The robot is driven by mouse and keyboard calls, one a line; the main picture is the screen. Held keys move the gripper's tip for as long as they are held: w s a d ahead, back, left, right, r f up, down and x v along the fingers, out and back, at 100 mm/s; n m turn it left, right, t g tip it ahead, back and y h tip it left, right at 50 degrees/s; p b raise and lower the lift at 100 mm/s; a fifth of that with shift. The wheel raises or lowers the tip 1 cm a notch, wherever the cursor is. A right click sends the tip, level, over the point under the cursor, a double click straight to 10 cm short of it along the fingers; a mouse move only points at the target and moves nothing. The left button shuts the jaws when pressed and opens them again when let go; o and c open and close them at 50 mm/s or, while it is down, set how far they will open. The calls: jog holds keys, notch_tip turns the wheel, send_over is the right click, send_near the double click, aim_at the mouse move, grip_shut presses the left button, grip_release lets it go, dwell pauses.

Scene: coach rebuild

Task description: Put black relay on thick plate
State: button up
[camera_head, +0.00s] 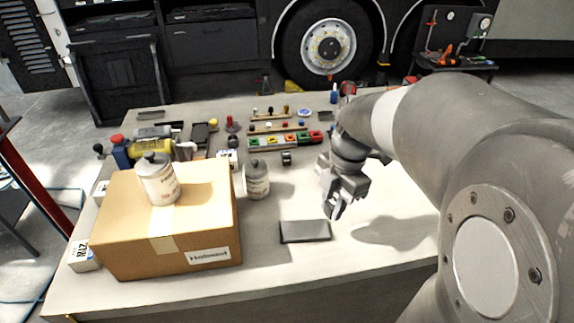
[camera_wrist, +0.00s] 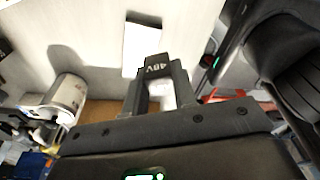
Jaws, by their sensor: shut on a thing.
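The black relay (camera_wrist: 154,66), with "48V" on it, is between the two fingers of my gripper (camera_wrist: 159,80) in the wrist view. My gripper (camera_head: 337,210) is shut on it and points down, above the table near the right end of a dark grey flat plate (camera_head: 305,231). In the head view the relay is too small to tell from the fingers. In the wrist view a pale, shiny rectangle with a dark edge, which looks like the plate (camera_wrist: 142,45), lies just beyond the relay. The relay looks apart from the plate.
A cardboard box (camera_head: 130,232) with a white can (camera_head: 158,182) on top stands at left. Another can (camera_head: 256,180) stands behind the plate. A rack of coloured blocks (camera_head: 285,141) and a small black block (camera_head: 286,158) are farther back. The table right of the plate is clear.

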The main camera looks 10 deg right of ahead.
send_over(303, 230)
jog(key=f, duration=0.3)
jog(key=shift+w+d+f, duration=0.1)
jog(key=shift+d+f, duration=0.1)
jog(key=shift+d, duration=0.15)
jog(key=shift+a+f, duration=0.1)
jog(key=shift+f, duration=1.95)
jog(key=shift+f, duration=0.15)
jog(key=o, duration=1)
